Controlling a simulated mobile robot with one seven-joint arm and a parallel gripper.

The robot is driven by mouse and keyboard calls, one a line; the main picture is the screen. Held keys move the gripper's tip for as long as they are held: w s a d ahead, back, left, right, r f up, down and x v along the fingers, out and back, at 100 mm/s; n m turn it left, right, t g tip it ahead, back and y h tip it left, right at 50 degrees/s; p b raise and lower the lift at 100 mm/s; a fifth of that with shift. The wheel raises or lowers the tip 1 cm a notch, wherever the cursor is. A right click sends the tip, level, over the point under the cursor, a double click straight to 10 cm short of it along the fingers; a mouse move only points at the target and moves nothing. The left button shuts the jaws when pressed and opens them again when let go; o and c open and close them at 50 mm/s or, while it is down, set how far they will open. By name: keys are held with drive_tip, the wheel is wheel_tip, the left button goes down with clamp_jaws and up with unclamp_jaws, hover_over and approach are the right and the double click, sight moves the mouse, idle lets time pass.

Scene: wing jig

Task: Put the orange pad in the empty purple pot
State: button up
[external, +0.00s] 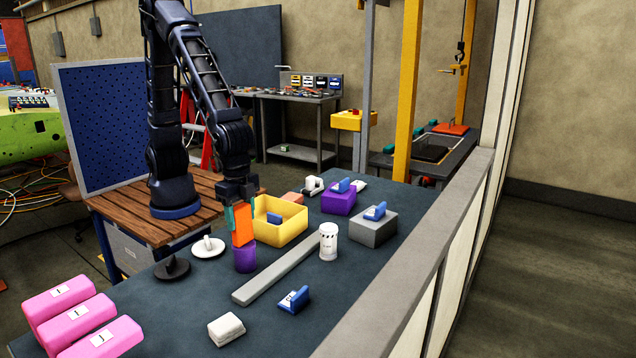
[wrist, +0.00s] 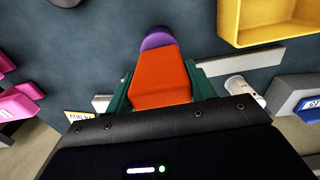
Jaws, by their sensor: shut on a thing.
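The orange pad (external: 242,222) is upright between the green fingers of my gripper (external: 240,215). My gripper is shut on it, and the pad (wrist: 162,75) fills the middle of the wrist view. The purple pot (external: 245,257) stands on the dark table directly below the pad. In the wrist view the pot's rim (wrist: 156,38) shows just beyond the pad's far end. The pad's lower end overlaps the pot's top in the external view; I cannot tell whether it is inside the pot or just above it. The pot's interior is hidden.
A yellow bin (external: 283,232) with a blue item stands close to the right of the pot. A grey bar (external: 275,270) and a white canister (external: 328,241) are nearby. A white disc (external: 208,248) and black disc (external: 172,268) lie left. Pink blocks (external: 85,318) sit at front left.

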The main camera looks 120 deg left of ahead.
drive_tip(key=o, duration=1)
drive_tip(key=shift+f, duration=0.1)
wheel_tip(320, 180, up, 12)
drive_tip(key=shift+f, duration=0.25)
drive_tip(key=shift+r, duration=0.45)
drive_tip(key=s+a+r+t, duration=0.1)
drive_tip(key=s+a+r, duration=0.3)
drive_tip(key=s, duration=0.3)
drive_tip(key=s+a+r+t, duration=0.1)
drive_tip(key=s+a+r, duration=0.3)
drive_tip(key=s, duration=0.3)
drive_tip(key=shift+s+a+f+t, duration=0.1)
drive_tip(key=shift+s+a+t, duration=0.55)
drive_tip(key=shift+s, duration=1.85)
drive_tip(key=shift+s+a+f+t, duration=0.2)
drive_tip(key=shift+s+a, duration=0.85)
drive_tip(key=shift+s, duration=1.5)
drive_tip(key=shift+s+a+f+t, duration=0.1)
drive_tip(key=shift+s+a+t, duration=0.55)
drive_tip(key=shift+s, duration=1.85)
